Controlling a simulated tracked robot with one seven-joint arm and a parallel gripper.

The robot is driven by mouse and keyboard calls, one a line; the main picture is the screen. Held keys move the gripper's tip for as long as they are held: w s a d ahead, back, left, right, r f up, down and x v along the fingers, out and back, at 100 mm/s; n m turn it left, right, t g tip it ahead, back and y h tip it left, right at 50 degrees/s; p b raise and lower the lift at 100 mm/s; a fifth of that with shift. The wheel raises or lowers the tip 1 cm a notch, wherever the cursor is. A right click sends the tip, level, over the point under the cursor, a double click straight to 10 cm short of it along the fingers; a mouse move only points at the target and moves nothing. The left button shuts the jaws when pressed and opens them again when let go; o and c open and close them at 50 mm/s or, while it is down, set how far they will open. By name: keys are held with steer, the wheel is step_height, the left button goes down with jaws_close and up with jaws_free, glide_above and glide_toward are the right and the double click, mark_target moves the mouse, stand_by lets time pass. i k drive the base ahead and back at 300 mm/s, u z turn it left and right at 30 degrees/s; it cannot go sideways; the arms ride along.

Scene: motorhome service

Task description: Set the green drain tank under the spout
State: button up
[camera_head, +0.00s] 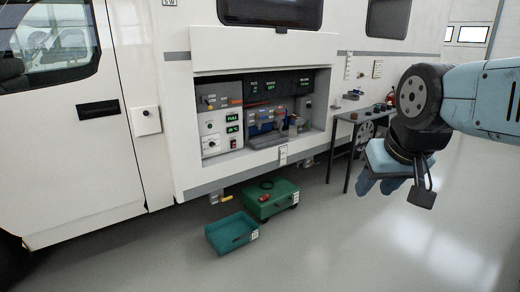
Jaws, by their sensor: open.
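A green tank (268,201) with a dark ring and a small red part on top stands on the floor, just outside the motorhome's lower edge. A small pipe fitting with a yellowish part, perhaps the spout (221,197), shows low under the body edge, left of the tank; its outlet is too small to make out. My gripper (378,184) is open at the right, in the air, well right of the tank and apart from it. Its light-blue fingers point down and left, and nothing shows between them.
A teal open tray (214,245) lies on the floor in front and left of the tank. An open service bay (262,112) with panels and displays is above. A dark table (362,113) with small items stands by the wall. The grey floor in front is clear.

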mark_target(284, 194)
steer(key=z, duration=0.05)
steer(key=i, duration=3.1)
